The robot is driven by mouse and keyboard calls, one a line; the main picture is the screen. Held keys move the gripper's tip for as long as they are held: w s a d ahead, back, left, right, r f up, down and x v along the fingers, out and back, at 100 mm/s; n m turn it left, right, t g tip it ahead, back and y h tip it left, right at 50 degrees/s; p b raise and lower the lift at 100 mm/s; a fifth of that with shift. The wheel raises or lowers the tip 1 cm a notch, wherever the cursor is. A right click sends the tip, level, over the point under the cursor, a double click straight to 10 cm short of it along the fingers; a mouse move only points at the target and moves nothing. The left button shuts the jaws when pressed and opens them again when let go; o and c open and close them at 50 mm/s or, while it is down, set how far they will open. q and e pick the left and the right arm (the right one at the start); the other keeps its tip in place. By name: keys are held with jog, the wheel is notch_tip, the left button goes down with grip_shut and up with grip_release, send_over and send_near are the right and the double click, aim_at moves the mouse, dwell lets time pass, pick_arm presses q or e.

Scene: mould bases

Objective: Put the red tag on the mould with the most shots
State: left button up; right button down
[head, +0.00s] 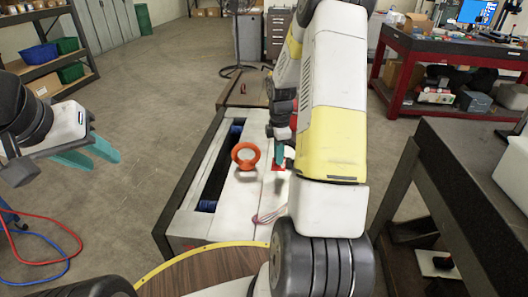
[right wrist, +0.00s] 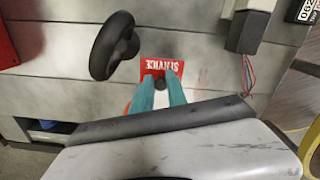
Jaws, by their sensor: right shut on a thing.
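The red tag (right wrist: 172,68) has white lettering that reads SERVICE upside down in the right wrist view. My right gripper (right wrist: 160,82) is shut on it, with the teal fingertips at its edge. In the head view the tag (head: 278,170) shows as a small red patch below my right gripper (head: 279,152), over the pale machine bed. I cannot tell whether it touches the surface behind it. A counter (right wrist: 307,10) with white digits is cut off at the upper right corner. No whole mould with its count is readable. My left gripper (head: 92,156) is open and empty over the floor.
An orange ring (head: 246,155) stands on the bed (head: 240,200). A dark ring handle (right wrist: 112,45) and a grey box with wires (right wrist: 250,25) flank the tag. A dark table (head: 470,170) stands at right. My right arm hides part of the bed.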

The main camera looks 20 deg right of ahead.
aim_at(278, 167)
jog(key=shift+f, duration=2.6)
jog(key=c, duration=1.3)
grip_release()
jog(key=shift+f, duration=0.15)
